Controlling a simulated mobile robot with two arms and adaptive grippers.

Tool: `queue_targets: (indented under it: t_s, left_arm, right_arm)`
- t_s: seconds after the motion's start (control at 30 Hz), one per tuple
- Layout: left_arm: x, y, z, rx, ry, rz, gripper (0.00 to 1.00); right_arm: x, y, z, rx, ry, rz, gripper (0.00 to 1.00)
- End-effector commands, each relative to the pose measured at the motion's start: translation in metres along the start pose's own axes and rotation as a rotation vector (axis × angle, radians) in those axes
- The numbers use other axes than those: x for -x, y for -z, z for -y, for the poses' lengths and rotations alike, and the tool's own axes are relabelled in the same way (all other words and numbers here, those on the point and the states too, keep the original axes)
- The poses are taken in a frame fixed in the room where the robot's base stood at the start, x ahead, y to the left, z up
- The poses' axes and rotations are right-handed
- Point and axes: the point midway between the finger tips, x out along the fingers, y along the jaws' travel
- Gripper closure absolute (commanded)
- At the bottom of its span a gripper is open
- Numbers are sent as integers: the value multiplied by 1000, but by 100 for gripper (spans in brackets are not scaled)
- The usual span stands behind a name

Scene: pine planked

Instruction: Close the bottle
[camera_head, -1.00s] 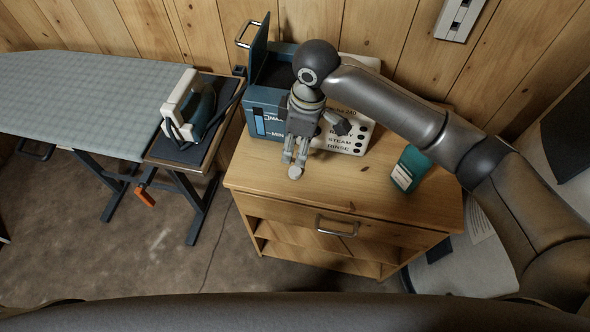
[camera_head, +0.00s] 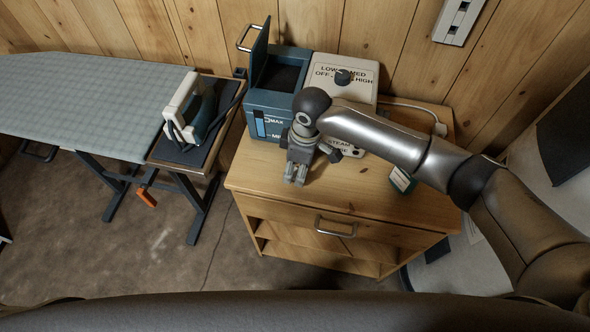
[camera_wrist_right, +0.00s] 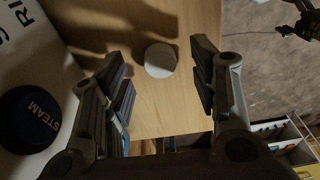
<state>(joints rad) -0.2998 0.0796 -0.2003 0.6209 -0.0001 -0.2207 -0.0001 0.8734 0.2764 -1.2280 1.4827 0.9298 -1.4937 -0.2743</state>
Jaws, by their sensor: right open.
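The teal bottle (camera_head: 402,179) with a white label stands on the wooden cabinet (camera_head: 350,195); my right arm covers its upper part, so its mouth is hidden. A round white cap (camera_wrist_right: 160,60) lies on the cabinet top in the right wrist view; in the head view I cannot make it out now. My right gripper (camera_head: 295,182) points down over the cabinet's front left part. In the right wrist view, the gripper (camera_wrist_right: 159,64) is open, with the cap showing between its fingers, apart from both. My left gripper is not in view.
The steam station (camera_head: 345,72) with a dial and a blue tank (camera_head: 268,108) with a raised lid stands behind my gripper. An iron (camera_head: 190,108) rests at the end of the ironing board (camera_head: 80,100) on the left. The cabinet's front right top is clear.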

Motion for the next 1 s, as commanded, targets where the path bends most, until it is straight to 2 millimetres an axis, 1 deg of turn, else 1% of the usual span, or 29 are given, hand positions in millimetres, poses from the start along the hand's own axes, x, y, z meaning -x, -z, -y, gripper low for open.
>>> queue_targets:
  t_s: [0.1,0.17,0.5,0.57,0.8,1.0]
  left_arm:
    - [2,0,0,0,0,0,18]
    - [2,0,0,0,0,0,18]
    - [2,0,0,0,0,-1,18]
    - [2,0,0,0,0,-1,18]
    - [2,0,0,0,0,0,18]
    - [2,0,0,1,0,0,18]
  right_arm:
    - [-14,1,1,1,1,0,46]
    - [-17,1,0,2,0,0,46]
    - [-18,1,0,2,-1,-1,46]
    - [-18,1,0,2,-1,-1,52]
    - [-18,1,0,2,-1,-1,83]
    - [-18,1,0,2,-1,-1,83]
